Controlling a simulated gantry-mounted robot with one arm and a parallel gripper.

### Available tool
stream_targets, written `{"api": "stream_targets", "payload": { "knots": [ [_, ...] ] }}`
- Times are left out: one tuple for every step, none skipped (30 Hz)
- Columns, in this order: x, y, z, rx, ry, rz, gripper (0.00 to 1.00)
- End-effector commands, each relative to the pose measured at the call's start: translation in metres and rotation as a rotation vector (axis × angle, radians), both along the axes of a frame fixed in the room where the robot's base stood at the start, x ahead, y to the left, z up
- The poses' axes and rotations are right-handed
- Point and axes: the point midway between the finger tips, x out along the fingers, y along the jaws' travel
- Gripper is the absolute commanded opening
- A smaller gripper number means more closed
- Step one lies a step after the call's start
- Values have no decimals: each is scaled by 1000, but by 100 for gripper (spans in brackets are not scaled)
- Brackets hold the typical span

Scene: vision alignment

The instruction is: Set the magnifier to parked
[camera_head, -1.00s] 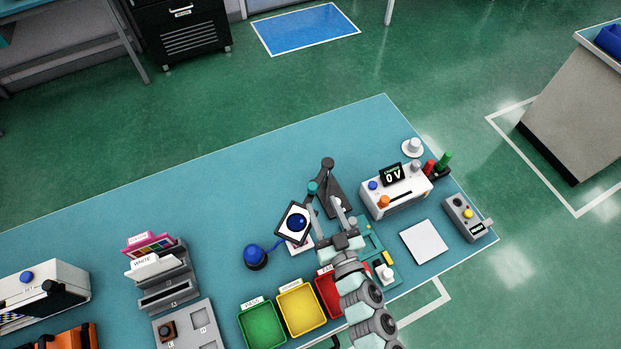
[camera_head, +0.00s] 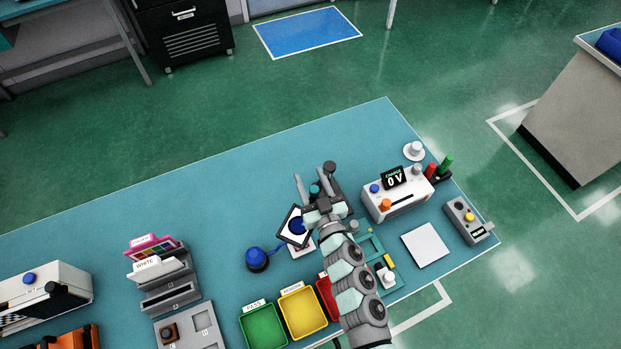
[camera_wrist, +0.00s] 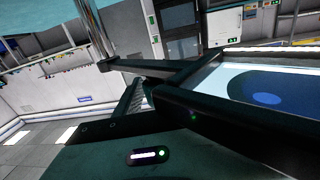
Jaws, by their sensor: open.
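The magnifier appears as a dark jointed arm (camera_head: 330,169) with a square black frame (camera_head: 285,228) around a pale pane that shows a blue disc. My gripper (camera_head: 313,180) is open, its fingers pointing away from the camera, one on the left and one by the dark arm. The hand overlaps the frame's right edge and hides much of the arm. In the wrist view, dark bars (camera_wrist: 150,68) cross close by, and a pale pane with a blue disc (camera_wrist: 266,98) is at right. I cannot tell whether a finger touches the arm.
A blue dome button (camera_head: 257,258) stands left of the frame. Green (camera_head: 262,325) and yellow (camera_head: 302,310) bins are in front. A white meter box (camera_head: 400,198) stands at right, with a white pad (camera_head: 425,244) nearer. The blue tabletop (camera_head: 220,195) behind is clear.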

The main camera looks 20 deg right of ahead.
Motion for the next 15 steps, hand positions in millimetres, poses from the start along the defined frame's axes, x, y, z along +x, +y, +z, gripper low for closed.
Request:
{"api": "stream_targets", "payload": {
  "knots": [
    [0,0,0,0,0,0,47],
    [0,0,0,0,0,0,46],
    [0,0,0,0,0,0,43],
    [0,0,0,0,0,0,40],
    [0,0,0,0,-1,0,38],
    [0,0,0,0,-1,0,35],
    [0,0,0,0,-1,0,32],
    [0,0,0,0,-1,0,30],
    [0,0,0,0,-1,0,27],
    [0,0,0,0,-1,0,24],
    [0,0,0,0,-1,0,22],
    [0,0,0,0,-1,1,18],
    [0,0,0,0,-1,1,16],
    [0,0,0,0,-1,1,13],
    [0,0,0,0,-1,1,10]
  ]
}}
